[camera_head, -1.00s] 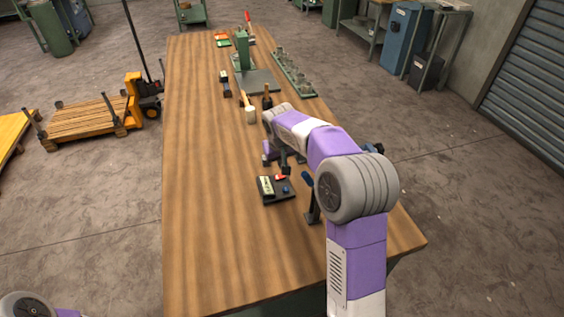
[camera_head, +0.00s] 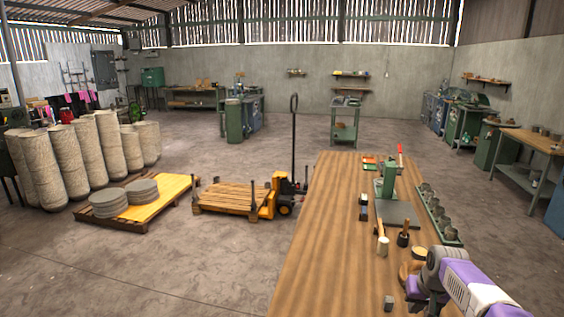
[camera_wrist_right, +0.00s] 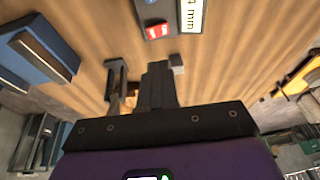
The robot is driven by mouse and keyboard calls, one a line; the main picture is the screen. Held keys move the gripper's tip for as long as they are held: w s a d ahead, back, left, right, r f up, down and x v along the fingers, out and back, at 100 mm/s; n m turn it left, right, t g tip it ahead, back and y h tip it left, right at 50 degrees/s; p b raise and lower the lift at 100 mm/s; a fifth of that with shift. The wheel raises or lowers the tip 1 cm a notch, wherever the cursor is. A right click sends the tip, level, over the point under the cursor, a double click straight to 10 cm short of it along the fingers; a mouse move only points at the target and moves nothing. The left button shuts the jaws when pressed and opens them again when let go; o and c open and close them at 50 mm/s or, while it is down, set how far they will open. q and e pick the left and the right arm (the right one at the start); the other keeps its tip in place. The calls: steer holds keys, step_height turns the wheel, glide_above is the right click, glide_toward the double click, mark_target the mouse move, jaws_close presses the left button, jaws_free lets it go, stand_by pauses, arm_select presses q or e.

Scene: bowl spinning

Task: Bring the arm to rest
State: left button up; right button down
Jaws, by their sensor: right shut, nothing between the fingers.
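My right arm comes in at the lower right of the head view. Its purple wrist and dark right gripper (camera_head: 414,298) are over the near right part of the wooden workbench (camera_head: 325,235). In the right wrist view, the two dark fingers (camera_wrist_right: 157,78) are together with nothing between them. Below them lies the bench top, with a small grey block (camera_wrist_right: 178,63) beside the tips. The block also shows in the head view (camera_head: 389,302). My left gripper is not in view.
The wrist view shows a dark gauge (camera_wrist_right: 155,8) and a blue block (camera_wrist_right: 42,60) nearby. The bench's left half is clear.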

steer(key=p+v, duration=0.1)
steer(key=v, duration=0.4)
steer(key=shift+s+r, duration=0.1)
steer(key=shift+r, duration=0.1)
